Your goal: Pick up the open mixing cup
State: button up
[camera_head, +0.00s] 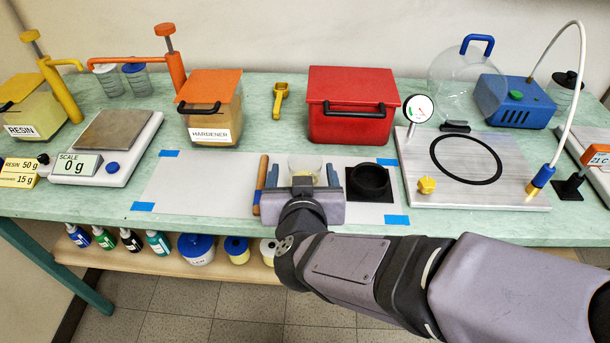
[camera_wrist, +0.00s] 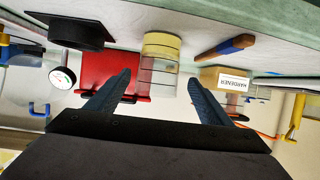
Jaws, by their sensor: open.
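The open mixing cup (camera_head: 304,165) is clear with pale yellow in it and stands on the white sheet at the middle of the bench. In the wrist view, which is upside down, the cup (camera_wrist: 159,62) shows clear walls and a yellow layer at its base. My gripper (camera_head: 302,176) is open, with one blue finger on each side of the cup. In the wrist view the fingers of my gripper (camera_wrist: 159,78) show a gap on both sides of the cup. My wrist hides the cup's lower part in the head view.
A wooden-handled tool (camera_head: 263,185) lies close left of my gripper, with a black round holder (camera_head: 369,181) close right. A red box (camera_head: 351,105) and a hardener container (camera_head: 210,106) stand behind. The white sheet (camera_head: 200,185) is clear further left.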

aim_at(305, 163)
jog(key=shift+w+f, duration=0.25)
jog(key=shift+w, duration=0.3)
jog(key=shift+w+f, duration=0.35)
jog(key=shift+w, duration=0.2)
jog(key=shift+w+d+r+p, duration=0.1)
jog(key=shift+w+r+p, duration=0.15)
jog(key=shift+p, duration=0.1)
jog(key=p, duration=0.3)
jog(key=shift+w+d, duration=0.1)
jog(key=shift+w, duration=0.25)
jog(key=p, duration=0.4)
jog(key=shift+w+f, duration=0.25)
jog(key=shift+w+f, duration=0.4)
jog(key=shift+w+a+f, duration=0.2)
jog(key=shift+w+f, duration=0.05)
jog(key=shift+w, duration=0.35)
